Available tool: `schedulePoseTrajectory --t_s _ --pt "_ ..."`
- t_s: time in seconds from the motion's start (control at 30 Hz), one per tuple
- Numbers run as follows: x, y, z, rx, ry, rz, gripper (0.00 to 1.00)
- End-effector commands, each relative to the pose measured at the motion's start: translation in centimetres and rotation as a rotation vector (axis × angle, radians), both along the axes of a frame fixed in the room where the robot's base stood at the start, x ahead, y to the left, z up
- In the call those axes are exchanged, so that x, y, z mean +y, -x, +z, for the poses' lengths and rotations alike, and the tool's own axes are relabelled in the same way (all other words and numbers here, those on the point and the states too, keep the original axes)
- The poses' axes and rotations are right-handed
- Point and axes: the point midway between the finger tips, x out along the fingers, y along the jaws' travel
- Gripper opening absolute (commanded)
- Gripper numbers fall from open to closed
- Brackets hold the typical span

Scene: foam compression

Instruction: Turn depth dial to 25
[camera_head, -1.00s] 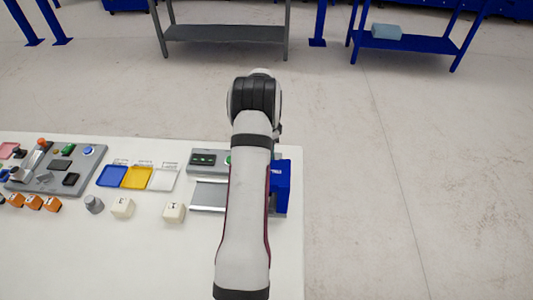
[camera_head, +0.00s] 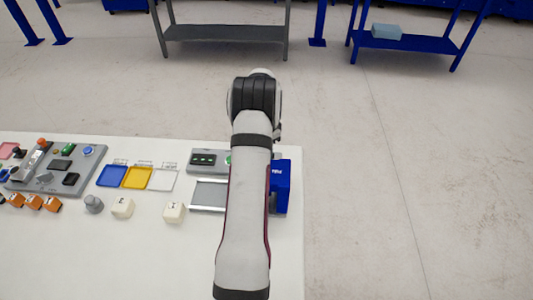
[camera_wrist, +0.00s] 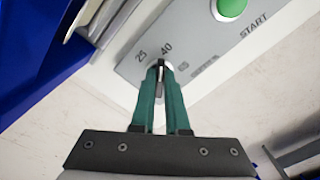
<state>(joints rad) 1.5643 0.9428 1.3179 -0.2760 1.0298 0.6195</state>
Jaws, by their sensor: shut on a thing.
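The depth dial (camera_wrist: 169,67) is a small light knob on a grey panel (camera_wrist: 187,38) in the wrist view. Printed marks 25, 40 and a third, blurred number surround it. My gripper (camera_wrist: 161,70) is shut on the dial, its green fingers on both sides. A dark line shows between the fingertips, roughly towards 40, but the exact setting is hard to read. In the head view my arm hides the dial and the gripper.
A green button (camera_wrist: 231,8) and the word START are on the same panel. A blue machine part (camera_head: 281,186) stands at the table's right edge. Two cream blocks (camera_head: 122,208) (camera_head: 174,212), a grey knob-like piece (camera_head: 94,204) and coloured trays (camera_head: 137,177) lie left of my arm.

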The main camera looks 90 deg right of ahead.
Motion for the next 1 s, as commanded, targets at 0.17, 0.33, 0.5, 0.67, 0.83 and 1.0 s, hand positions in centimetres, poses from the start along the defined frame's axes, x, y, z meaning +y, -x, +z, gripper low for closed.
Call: schedulePoseTrajectory --t_s 0.17,0.33,0.5,0.67,0.83,1.0 --pt "0.05 0.07 0.05 0.000 0.000 0.153 0.00" --pt "0.09 0.13 0.06 0.000 0.000 0.316 0.00" --pt "0.12 0.19 0.07 0.000 0.000 0.474 0.00" --pt "0.13 0.24 0.07 0.000 0.000 0.610 0.00" --pt "0.14 0.28 0.08 0.000 0.000 0.729 0.00" --pt "0.14 0.32 0.08 0.000 0.000 0.817 0.00"
